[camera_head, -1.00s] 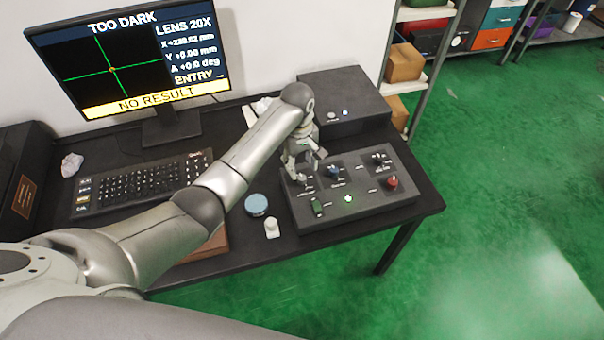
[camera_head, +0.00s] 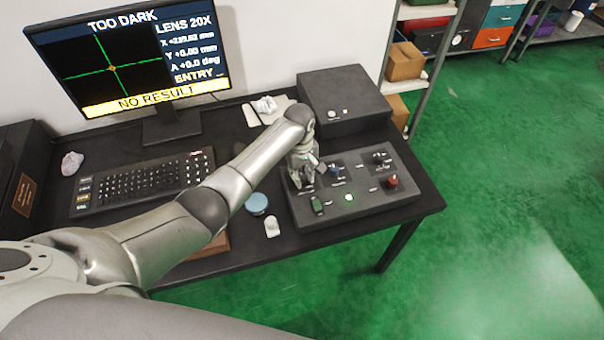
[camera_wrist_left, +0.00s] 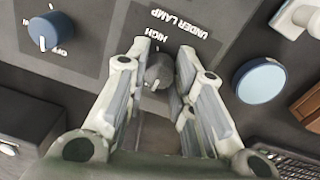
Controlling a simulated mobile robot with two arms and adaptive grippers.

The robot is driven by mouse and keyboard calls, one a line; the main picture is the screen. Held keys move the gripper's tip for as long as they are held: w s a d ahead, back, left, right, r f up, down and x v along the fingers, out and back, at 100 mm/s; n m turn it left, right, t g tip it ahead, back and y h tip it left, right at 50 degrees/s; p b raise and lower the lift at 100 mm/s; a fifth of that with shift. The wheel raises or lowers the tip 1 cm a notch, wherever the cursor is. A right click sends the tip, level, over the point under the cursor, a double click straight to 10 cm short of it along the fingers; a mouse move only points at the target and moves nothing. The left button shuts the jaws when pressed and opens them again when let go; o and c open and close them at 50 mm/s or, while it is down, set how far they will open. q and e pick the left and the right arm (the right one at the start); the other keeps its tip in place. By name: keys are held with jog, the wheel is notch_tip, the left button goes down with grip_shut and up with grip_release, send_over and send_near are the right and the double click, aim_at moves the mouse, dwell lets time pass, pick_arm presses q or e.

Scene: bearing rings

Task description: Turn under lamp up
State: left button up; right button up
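The under lamp knob (camera_wrist_left: 158,70) is a small grey dial on the dark control panel (camera_head: 385,205), beside the printed words UNDER LAMP and HIGH in the left wrist view. My left gripper (camera_wrist_left: 161,62) has one finger on each side of this knob. In the head view my left gripper (camera_head: 302,182) is low over the panel's left part and hides the knob. The monitor (camera_head: 130,60) reads TOO DARK and NO RESULT. My right gripper is not in view.
A blue-capped knob (camera_head: 335,169), a green switch (camera_head: 317,206), a lit green button (camera_head: 349,198) and a red knob (camera_head: 391,181) are close by on the panel. A blue disc (camera_head: 256,204) and a small pale piece (camera_head: 271,227) lie left of the panel.

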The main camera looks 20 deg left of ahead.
pick_arm(q)
grip_shut()
jog(key=m+p, duration=0.1)
jog(key=m, duration=0.2)
jog(key=shift+r+m+p, duration=0.1)
jog(key=shift+m+p, duration=0.2)
jog(key=shift+p, duration=0.1)
jog(key=m, duration=0.2)
jog(key=shift+m+p, duration=0.4)
jog(key=m, duration=0.2)
jog(key=shift+m, duration=0.3)
jog(key=m, duration=0.5)
jog(key=shift+a, duration=0.1)
jog(key=m, duration=0.6)
jog(key=shift+g, duration=0.3)
jog(key=shift+w, duration=0.1)
